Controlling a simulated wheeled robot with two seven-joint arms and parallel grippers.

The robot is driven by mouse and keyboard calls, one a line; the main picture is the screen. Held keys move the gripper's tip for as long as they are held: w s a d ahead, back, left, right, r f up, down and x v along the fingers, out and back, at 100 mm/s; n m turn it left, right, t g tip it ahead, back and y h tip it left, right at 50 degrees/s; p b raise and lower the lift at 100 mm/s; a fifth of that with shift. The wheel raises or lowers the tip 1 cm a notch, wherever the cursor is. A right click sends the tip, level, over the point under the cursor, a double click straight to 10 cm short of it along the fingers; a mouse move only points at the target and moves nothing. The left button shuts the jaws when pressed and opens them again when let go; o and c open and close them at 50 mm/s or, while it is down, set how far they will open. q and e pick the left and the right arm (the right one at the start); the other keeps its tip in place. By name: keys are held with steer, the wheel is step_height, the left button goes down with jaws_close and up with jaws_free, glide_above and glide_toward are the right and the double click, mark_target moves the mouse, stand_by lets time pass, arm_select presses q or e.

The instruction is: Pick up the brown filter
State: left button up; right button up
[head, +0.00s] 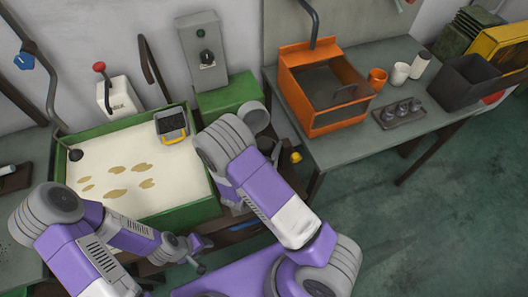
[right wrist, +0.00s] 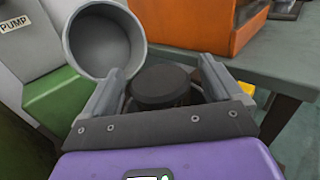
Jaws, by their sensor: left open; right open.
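No clearly brown filter shows in either view. A dark, round-topped cylinder (right wrist: 165,87) stands between the fingers of my right gripper (right wrist: 160,72) in the right wrist view. It looks dark grey to black, and I cannot tell whether it is the filter. The right fingers are apart on either side of it; contact is unclear. In the head view my right arm hides most of that spot. My left gripper (head: 194,254) is open and empty, low in front of the green-rimmed tray (head: 190,213).
A grey round cup (right wrist: 103,40) stands just beyond the right gripper, beside the green pump base (right wrist: 50,98). The orange bin (head: 312,120) sits on the grey table (head: 400,145) with an orange cup (head: 377,79) and a small dark tray (head: 400,124).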

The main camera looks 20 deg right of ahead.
steer(key=c, duration=1.5)
steer(key=shift+c, duration=0.3)
steer(key=shift+r, duration=0.1)
